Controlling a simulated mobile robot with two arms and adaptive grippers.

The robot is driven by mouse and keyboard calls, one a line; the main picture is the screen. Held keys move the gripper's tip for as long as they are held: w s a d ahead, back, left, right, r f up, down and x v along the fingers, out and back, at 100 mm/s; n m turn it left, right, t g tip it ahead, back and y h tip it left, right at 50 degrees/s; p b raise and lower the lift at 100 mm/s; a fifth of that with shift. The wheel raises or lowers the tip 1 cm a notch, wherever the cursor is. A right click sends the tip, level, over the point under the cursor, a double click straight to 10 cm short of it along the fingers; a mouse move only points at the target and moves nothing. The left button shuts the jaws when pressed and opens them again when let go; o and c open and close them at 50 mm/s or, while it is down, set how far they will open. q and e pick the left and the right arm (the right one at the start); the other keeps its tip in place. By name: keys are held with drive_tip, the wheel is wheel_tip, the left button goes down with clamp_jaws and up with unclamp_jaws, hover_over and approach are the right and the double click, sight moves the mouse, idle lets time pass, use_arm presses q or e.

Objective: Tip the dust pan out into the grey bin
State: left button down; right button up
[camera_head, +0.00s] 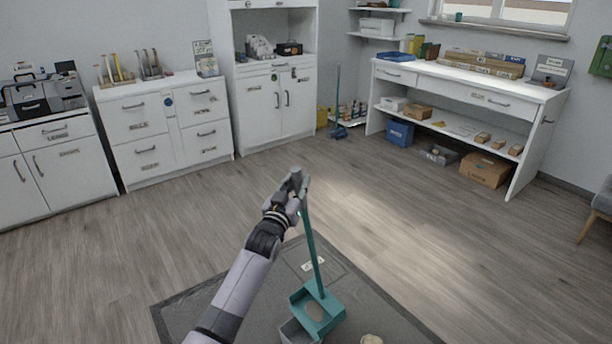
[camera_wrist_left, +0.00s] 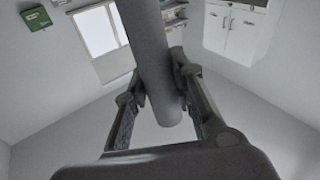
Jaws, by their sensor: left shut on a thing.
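The teal dust pan (camera_head: 325,309) has a long upright teal handle (camera_head: 311,242) with a grey grip at its top. A brownish patch of sweepings (camera_head: 314,311) lies in the pan. My left gripper (camera_head: 295,190) is shut on the grey top of the handle. The left wrist view shows the grey grip (camera_wrist_left: 152,65) between both fingers (camera_wrist_left: 160,98). The grey bin (camera_head: 294,333) shows partly at the bottom edge, just below and left of the pan. Whether the pan is over its rim or beside it I cannot tell. My right gripper is not in view.
A dark mat (camera_head: 365,305) lies on the wood floor under the pan and bin. A pale object (camera_head: 371,340) is cut off at the bottom edge. The white shelf desk (camera_head: 465,82) and white cabinets (camera_head: 165,130) stand along the walls. The floor between is clear.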

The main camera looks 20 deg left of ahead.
use_arm(q)
drive_tip(key=s+a+f+n+t, duration=0.2)
drive_tip(key=s+a+f, duration=0.1)
drive_tip(key=s+a, duration=0.6)
drive_tip(key=s, duration=0.3)
drive_tip(key=shift+s+a+y, duration=0.15)
drive_tip(key=shift+a+y, duration=0.15)
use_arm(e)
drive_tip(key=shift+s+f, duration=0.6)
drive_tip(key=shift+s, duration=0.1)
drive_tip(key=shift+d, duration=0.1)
use_arm(q)
drive_tip(key=shift+s, duration=0.1)
drive_tip(key=shift+n+t, duration=0.4)
drive_tip(key=shift+t, duration=0.1)
drive_tip(key=shift+s+a+f+b, duration=0.2)
drive_tip(key=shift+s+a+f, duration=0.1)
drive_tip(key=shift+s+a, duration=0.5)
drive_tip(key=shift+s+a+f+b, duration=0.15)
drive_tip(key=shift+s+a+f, duration=0.15)
drive_tip(key=shift+s+a, duration=0.45)
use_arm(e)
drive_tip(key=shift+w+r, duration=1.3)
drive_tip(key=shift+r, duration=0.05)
